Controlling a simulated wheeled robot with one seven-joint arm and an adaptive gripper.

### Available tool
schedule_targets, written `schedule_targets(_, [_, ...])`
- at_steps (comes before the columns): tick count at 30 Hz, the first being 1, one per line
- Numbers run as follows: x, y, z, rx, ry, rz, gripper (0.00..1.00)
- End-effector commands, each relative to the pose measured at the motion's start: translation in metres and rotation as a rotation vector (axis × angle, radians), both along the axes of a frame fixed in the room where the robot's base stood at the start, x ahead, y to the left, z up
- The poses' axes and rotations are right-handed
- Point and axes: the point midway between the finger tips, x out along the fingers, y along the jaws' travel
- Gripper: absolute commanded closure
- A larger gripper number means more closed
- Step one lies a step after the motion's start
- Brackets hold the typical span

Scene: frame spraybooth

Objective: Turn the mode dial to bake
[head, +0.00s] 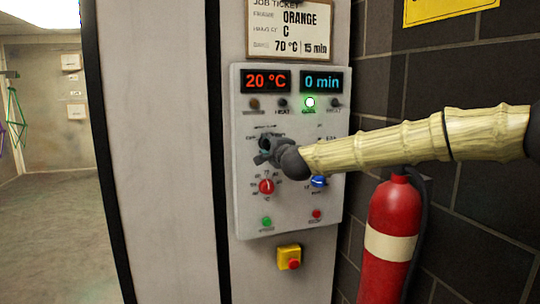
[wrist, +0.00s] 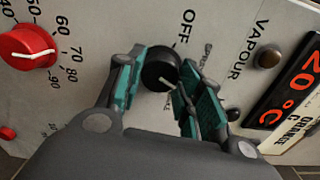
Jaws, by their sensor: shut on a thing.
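The mode dial (wrist: 160,72) is a black round knob on the grey control panel (wrist: 100,15). Its pale pointer mark shows near the right-hand finger in the wrist view. The word OFF is printed beside the dial; other labels are partly hidden by my fingers, and I cannot read which one the pointer meets. My gripper (wrist: 158,85) has its teal pads on either side of the dial, shut on it. In the head view my gripper (head: 266,150) is at the upper left dial position of the panel and hides the knob.
A red temperature dial (head: 266,187) and a blue dial (head: 319,181) sit just below my gripper. Displays read 20 °C (head: 266,81) and 0 min (head: 322,81). A green lamp (head: 310,102) is lit. An emergency button (head: 289,258) and fire extinguisher (head: 388,235) are lower.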

Motion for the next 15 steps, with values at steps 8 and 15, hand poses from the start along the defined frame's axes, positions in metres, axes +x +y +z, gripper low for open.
schedule_targets(8, [0.001, -0.0017, -0.0061, 0.249, 0.08, -0.002, 0.88])
schedule_targets(15, [0.001, -0.0017, -0.0049, 0.441, 0.142, -0.002, 0.88])
